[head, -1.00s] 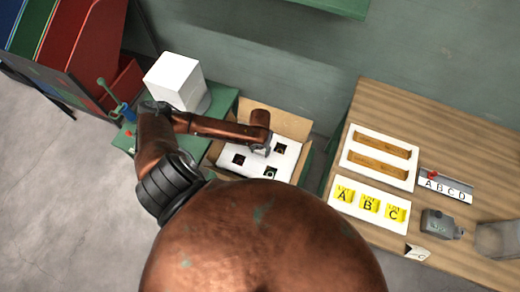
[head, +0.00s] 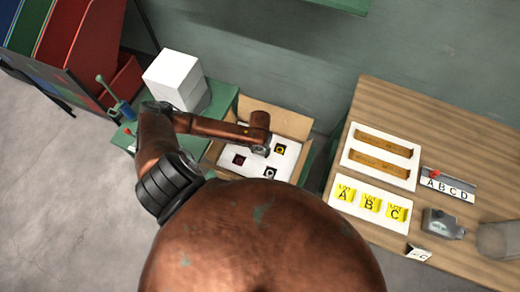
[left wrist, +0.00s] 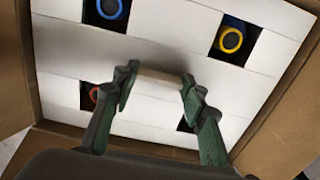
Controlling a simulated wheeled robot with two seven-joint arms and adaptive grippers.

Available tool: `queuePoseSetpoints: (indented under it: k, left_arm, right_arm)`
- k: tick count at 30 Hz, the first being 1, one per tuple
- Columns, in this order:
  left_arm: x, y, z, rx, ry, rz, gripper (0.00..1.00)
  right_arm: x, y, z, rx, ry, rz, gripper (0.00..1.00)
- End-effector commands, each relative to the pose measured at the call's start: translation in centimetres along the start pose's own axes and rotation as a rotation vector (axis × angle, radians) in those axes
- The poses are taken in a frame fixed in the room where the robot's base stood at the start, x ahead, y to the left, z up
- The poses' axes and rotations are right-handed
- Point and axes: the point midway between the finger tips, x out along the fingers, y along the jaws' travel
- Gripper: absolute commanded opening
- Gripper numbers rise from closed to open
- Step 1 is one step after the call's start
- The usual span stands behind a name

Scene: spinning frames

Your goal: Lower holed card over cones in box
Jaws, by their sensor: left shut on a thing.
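The white holed card (head: 289,166) lies level inside the open cardboard box (head: 278,119). My left gripper (head: 260,151) is over the middle of the card. In the left wrist view its fingers (left wrist: 158,82) are shut on a pale raised tab at the card's centre. In that view the card (left wrist: 165,30) has square holes. A blue ring (left wrist: 110,8), a yellow ring (left wrist: 231,40) and part of a red ring show in three of them. The fourth hole is partly hidden by a finger. The cones' bodies are hidden, and the card's exact height is unclear. My right gripper is out of view.
A wooden table (head: 453,120) at right carries trays, yellow lettered cards (head: 370,203) and a grey device (head: 442,224). Box walls closely surround the card.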

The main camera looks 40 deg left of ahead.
Motion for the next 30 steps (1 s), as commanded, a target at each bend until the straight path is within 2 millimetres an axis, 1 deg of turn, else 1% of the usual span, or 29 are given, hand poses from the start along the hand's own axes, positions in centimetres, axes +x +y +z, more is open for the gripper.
queuePoseSetpoints:
  k: [3,6,14,20,26,27,30]
  left_arm:
    - [0.65,0.02,0.02,0.000,0.000,0.001,0.15]
    - [0.87,0.04,0.02,0.000,0.000,0.001,0.15]
    - [0.83,0.03,0.02,0.000,0.000,0.001,0.15]
    - [0.97,-0.01,0.03,0.000,-0.001,0.000,0.15]
    - [1.14,-0.01,-0.01,0.000,0.000,0.000,0.15]
    - [1.14,0.00,-0.01,0.000,0.000,0.000,0.42]
    - [1.15,0.00,-0.02,0.000,0.000,0.000,0.49]
  right_arm:
    - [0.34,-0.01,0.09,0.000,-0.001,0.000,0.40]
    - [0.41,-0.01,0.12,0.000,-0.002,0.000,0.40]
    - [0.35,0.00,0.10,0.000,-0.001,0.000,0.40]
    - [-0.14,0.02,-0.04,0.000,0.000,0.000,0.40]
    - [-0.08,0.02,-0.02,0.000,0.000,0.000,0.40]
    - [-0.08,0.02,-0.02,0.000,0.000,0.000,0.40]
    - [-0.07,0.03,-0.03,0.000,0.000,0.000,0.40]
